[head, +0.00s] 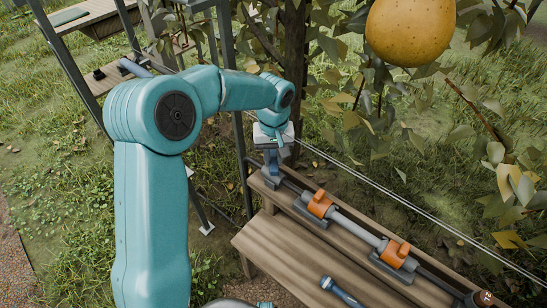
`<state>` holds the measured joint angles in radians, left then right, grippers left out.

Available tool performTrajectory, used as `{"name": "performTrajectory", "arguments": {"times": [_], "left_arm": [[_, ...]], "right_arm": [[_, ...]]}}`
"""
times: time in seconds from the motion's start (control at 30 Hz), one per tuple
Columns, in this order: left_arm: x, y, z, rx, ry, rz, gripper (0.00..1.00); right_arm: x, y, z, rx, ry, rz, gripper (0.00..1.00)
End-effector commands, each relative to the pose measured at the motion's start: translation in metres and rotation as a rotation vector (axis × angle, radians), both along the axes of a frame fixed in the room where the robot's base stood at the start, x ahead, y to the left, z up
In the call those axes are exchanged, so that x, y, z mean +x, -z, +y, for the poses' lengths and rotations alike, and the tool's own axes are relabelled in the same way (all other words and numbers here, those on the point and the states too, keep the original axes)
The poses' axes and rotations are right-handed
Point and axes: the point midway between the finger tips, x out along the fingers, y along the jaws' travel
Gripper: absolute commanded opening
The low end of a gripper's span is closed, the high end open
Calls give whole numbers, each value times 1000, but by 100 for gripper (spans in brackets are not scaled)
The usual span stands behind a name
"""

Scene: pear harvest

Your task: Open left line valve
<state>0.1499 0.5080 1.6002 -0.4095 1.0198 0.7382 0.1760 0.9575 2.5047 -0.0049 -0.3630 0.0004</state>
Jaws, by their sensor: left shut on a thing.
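My left arm comes up from the lower left and bends over to the bench. My left gripper (272,158) points down at the far left end of the pipe line and is shut there. It covers most of what it holds, which appears to be the left line valve; its handle is hidden. Further right along the same line are two valves with orange handles, a nearer-left one (320,204) and a right one (398,253), both apart from the gripper. My right gripper is not in view.
The line lies on a narrow wooden shelf behind a lower wooden bench (290,258). A blue-handled tool (342,292) lies on the bench. A large yellow pear (410,30) hangs at the top right among leaves. A tree trunk (294,70) and metal posts stand behind.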

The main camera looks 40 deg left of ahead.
Motion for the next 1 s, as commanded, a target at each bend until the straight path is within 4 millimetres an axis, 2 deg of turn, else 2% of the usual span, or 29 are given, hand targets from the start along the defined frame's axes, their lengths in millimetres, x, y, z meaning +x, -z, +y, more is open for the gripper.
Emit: {"name": "performTrajectory", "arguments": {"times": [0.6,1.0], "left_arm": [[2,-2,1,0,-565,-8,0],[2,-2,1,0,-784,-10,0]], "right_arm": [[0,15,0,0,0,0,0],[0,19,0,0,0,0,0]]}}
